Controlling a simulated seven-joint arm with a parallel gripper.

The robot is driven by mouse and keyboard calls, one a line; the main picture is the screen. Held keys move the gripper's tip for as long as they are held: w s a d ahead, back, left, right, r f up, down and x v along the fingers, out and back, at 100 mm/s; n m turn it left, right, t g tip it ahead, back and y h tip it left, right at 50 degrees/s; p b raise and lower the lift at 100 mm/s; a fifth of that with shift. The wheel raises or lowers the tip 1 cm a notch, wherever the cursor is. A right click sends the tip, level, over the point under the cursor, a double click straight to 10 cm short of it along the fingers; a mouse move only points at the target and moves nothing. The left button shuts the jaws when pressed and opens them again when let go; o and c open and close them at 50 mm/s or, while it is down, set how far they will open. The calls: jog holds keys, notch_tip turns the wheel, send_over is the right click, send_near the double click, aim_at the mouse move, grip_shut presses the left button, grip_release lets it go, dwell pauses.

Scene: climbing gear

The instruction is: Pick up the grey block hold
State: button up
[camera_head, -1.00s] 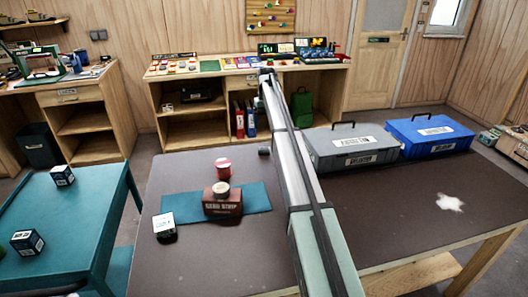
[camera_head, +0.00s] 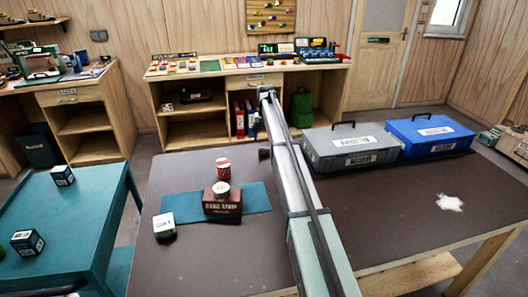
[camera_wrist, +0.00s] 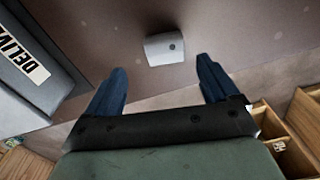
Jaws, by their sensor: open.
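In the picture, the block shows between and slightly beyond the fingertips; a remaining height gap is hard to judge. In the head view my arm covers the area, and neither the block nor the fingers can be made out.
A grey case (camera_head: 352,147) and a blue case (camera_head: 430,134) stand at the table's back. The grey one lies close left of my gripper in the wrist view (camera_wrist: 35,65). A brown box (camera_head: 221,205), a red-striped tin (camera_head: 223,169) and a small labelled block (camera_head: 164,226) stand left.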

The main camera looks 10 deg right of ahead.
aim_at(264, 150)
jog(key=shift+a+f, duration=0.2)
jog(key=shift+f, duration=1.35)
jog(key=shift+a+f, duration=0.2)
jog(key=shift+f, duration=1.35)
jog(key=c, duration=1.2)
jog(key=shift+o, duration=0.2)
